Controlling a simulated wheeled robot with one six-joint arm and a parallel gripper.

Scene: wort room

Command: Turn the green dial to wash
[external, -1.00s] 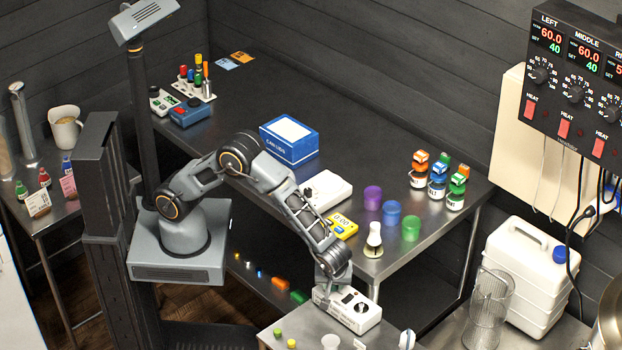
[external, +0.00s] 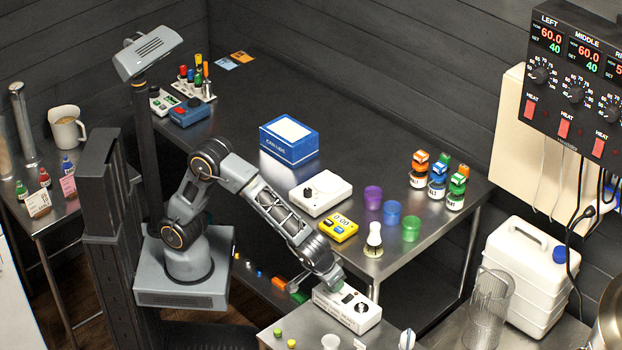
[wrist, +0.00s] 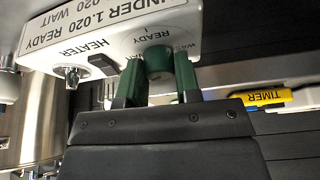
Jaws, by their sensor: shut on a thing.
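The white control box (external: 349,312) stands on the near metal table, with a silver knob on its front part. In the wrist view the box (wrist: 115,32) shows the printed words READY and HEATER. The green dial (wrist: 158,62) sits on its face, between my green fingers. My gripper (wrist: 158,75) is shut on the dial, one finger on each side. The lettering around the dial is partly covered; which mark it points at cannot be told. In the external view my gripper (external: 330,284) reaches the box's back left end, where the dial is mostly hidden.
In the wrist view a silver knob (wrist: 72,73) and black switch (wrist: 103,65) sit beside the dial.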

